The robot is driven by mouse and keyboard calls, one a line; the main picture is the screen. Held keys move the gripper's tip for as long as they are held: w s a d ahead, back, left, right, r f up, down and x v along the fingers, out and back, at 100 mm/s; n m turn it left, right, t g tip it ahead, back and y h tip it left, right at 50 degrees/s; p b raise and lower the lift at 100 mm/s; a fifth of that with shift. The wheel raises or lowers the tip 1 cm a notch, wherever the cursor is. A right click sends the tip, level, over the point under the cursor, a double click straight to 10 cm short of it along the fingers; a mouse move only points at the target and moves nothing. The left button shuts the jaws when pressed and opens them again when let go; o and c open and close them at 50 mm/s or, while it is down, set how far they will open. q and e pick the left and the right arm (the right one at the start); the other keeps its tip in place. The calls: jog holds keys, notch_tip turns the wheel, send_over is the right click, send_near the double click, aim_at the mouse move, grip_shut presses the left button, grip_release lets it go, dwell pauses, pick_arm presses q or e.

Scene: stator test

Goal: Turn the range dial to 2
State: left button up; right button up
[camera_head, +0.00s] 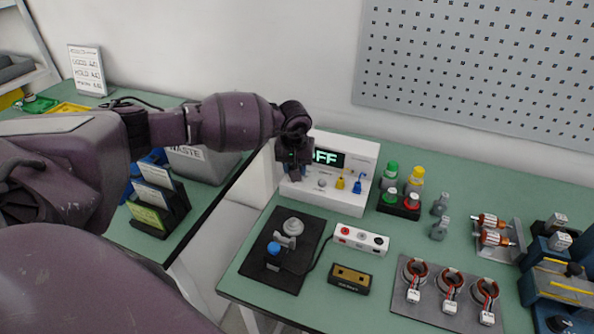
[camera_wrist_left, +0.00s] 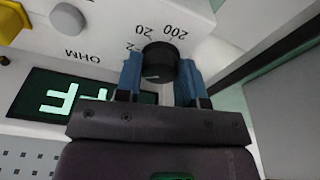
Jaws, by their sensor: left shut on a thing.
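The white test meter (camera_head: 332,205) stands at the back left of the green bench, with its display (camera_head: 330,157) partly behind my gripper; the visible letters read FF. My left gripper (camera_head: 294,174) is at the left part of its front panel. In the left wrist view, which shows the panel upside down, the two blue fingers of my left gripper (camera_wrist_left: 157,56) are shut on the black range dial (camera_wrist_left: 160,66), one on each side. The marks 2, 20 and 200 show around the dial. Which mark the dial points to is unclear. My right gripper is not in view.
A grey button (camera_wrist_left: 67,18) and a yellow terminal (camera_head: 340,184) sit beside the dial on the panel. A black fixture plate (camera_head: 252,262) and a white socket block (camera_head: 361,238) stand in front of the meter. Green and yellow capped pieces stand to its right.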

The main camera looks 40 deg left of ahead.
pick_arm(q)
jog(key=m+b, duration=0.2)
jog(key=m, duration=0.1)
jog(key=m+b, duration=0.1)
jog(key=m, duration=0.1)
jog(key=shift+f+h, duration=0.3)
jog(key=shift+h, duration=0.1)
jog(key=shift+r+m+b, duration=0.1)
jog(key=shift+m+b, duration=0.25)
jog(key=shift+m, duration=0.55)
jog(key=shift+r, duration=0.15)
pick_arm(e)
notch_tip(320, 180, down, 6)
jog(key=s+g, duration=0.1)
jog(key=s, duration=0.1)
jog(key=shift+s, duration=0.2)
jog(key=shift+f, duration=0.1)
pick_arm(q)
jog(key=o, duration=0.7)
jog(key=shift+d, duration=0.1)
jog(key=shift+r+p, duration=0.8)
jog(key=shift+r, duration=2.35)
jog(key=shift+f, duration=0.1)
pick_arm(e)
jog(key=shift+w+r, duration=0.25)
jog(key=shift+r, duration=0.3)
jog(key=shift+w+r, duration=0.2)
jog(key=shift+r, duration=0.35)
